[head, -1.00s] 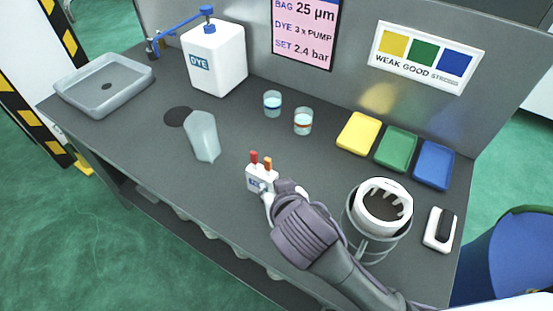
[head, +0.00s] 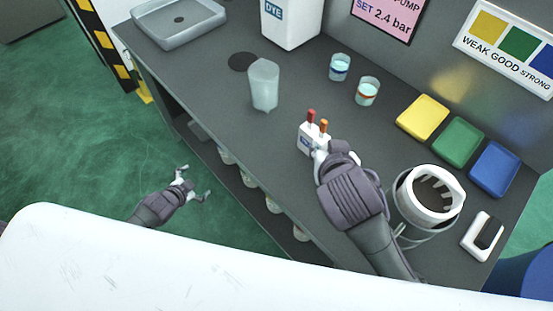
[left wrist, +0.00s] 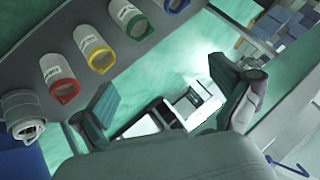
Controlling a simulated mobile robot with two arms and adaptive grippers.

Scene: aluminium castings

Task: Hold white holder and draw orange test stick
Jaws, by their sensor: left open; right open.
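The white holder (head: 309,141) stands on the grey bench top (head: 215,95) with a red stick (head: 311,116) and the orange test stick (head: 323,126) upright in it. My right gripper (head: 318,156) is at the holder's near right side and hides part of it; its jaws are open, and I cannot tell whether the fingers touch the holder. My left gripper (head: 193,190) is open and empty, out in front of the bench and well apart from the holder. In the left wrist view its two fingers (left wrist: 168,110) are spread with nothing between them.
A frosted cup (head: 264,85) and two small beakers (head: 340,67) stand behind the holder. Yellow (head: 422,117), green and blue trays lie at the right. A white ring-topped container (head: 432,195) stands right of my right arm. Several labelled jars (left wrist: 91,50) sit below the bench top.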

